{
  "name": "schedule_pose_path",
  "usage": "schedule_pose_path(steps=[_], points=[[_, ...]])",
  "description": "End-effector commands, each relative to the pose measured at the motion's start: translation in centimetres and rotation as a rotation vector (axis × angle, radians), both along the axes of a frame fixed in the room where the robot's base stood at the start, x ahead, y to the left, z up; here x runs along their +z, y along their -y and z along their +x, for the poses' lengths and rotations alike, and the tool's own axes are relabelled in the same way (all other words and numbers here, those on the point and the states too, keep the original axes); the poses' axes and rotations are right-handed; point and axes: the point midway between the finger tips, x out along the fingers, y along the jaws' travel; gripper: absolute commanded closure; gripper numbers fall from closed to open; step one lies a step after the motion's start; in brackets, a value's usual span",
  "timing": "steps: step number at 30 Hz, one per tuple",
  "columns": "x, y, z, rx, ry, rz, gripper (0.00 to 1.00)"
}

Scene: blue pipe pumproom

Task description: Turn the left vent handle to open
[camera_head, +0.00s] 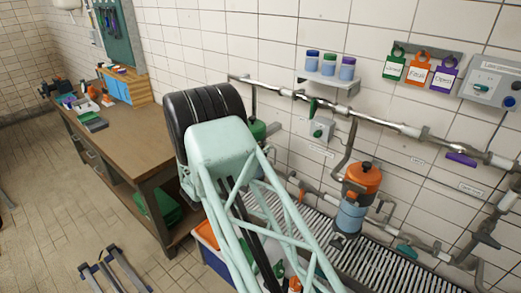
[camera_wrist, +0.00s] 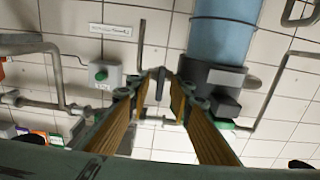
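In the wrist view, which looks upside down, my gripper (camera_wrist: 160,90) points at the wall. Its two orange-brown fingers stand apart, with dark tips nearer together and a dark upright piece between them. No part is clearly clasped. A small green handle (camera_wrist: 221,124) shows beside a dark collar to the right of the fingers. Green bits also show just beyond the fingertips. In the head view my arm hides the gripper and the wall behind it. A green handle (camera_head: 313,105) sits on the upper pipe (camera_head: 372,118). I cannot tell which handle is the left vent.
A thick blue pipe (camera_wrist: 223,38) and a grey box with a green knob (camera_wrist: 102,74) flank the gripper. An orange-and-blue vessel (camera_head: 352,200) stands right of my arm. A workbench (camera_head: 120,142) is at left. Jars stand on a small shelf (camera_head: 327,80).

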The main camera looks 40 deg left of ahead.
Motion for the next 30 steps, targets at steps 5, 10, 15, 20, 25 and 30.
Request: schedule_pose_path(steps=[5, 10, 15, 20, 25, 30], points=[[0.0, 0.02, 0.25, 0.0, 0.0, 0.0, 0.8], [0.01, 0.01, 0.25, 0.0, 0.0, 0.0, 0.8], [0.01, 0.01, 0.24, 0.0, 0.0, 0.0, 0.94], [0.02, 0.01, 0.24, 0.0, 0.0, 0.001, 1.0], [0.01, 0.01, 0.24, 0.0, 0.0, -0.004, 1.0], [0.0, 0.0, 0.24, 0.0, 0.0, -0.03, 1.0]])
